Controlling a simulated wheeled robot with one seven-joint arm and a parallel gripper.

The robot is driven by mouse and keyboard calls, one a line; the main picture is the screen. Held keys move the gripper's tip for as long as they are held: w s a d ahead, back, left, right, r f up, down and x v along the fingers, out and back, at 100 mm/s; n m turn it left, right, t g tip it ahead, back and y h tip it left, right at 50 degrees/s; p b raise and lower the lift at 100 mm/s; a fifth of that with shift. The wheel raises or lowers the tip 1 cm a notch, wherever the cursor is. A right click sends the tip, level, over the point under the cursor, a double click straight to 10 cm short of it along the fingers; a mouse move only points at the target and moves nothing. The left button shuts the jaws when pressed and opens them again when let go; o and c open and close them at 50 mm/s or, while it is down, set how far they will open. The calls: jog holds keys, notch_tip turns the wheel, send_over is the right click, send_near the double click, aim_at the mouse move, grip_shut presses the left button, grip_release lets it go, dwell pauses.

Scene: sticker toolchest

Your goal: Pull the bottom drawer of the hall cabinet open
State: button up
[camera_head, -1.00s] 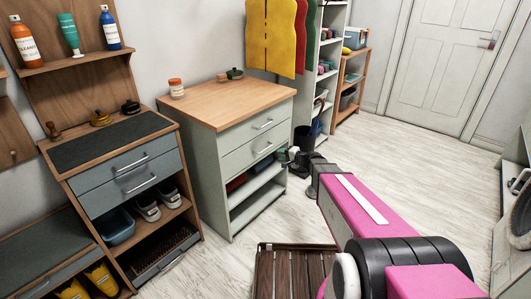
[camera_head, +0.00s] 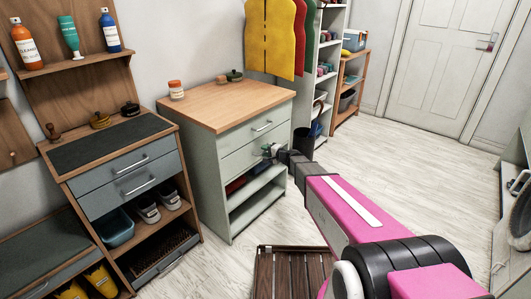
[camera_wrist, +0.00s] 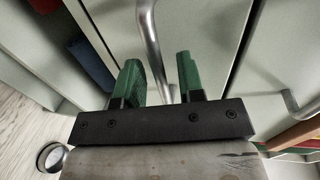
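The pale green cabinet (camera_head: 213,165) with a wooden top has two drawers above open shelves. Its bottom drawer (camera_head: 236,163) looks closed. My gripper (camera_head: 268,151) is in front of that drawer and hides most of its handle in the head view. In the wrist view my gripper (camera_wrist: 158,66) has its two green fingers apart. The drawer's metal bar handle (camera_wrist: 149,35) runs between them, with a visible gap on each side. The handle of the top drawer (camera_head: 263,126) also shows at the right of the wrist view (camera_wrist: 291,107).
A wooden bench with grey drawers (camera_head: 128,172) stands to the left. A dark bin (camera_head: 303,140) stands beyond the cabinet. The floor before the cabinet is otherwise clear.

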jog(key=shift+w+a, duration=0.1)
grip_shut()
jog(key=f+v, duration=0.3)
jog(key=v, duration=1.2)
jog(key=d+f+v, duration=0.1)
jog(key=f+v, duration=0.2)
jog(key=v, duration=1.3)
jog(key=shift+s+d, duration=0.2)
jog(key=shift+s, duration=0.2)
grip_release()
jog(key=v, duration=1)
jog(key=shift+s+d, duration=0.2)
jog(key=shift+d, duration=0.1)
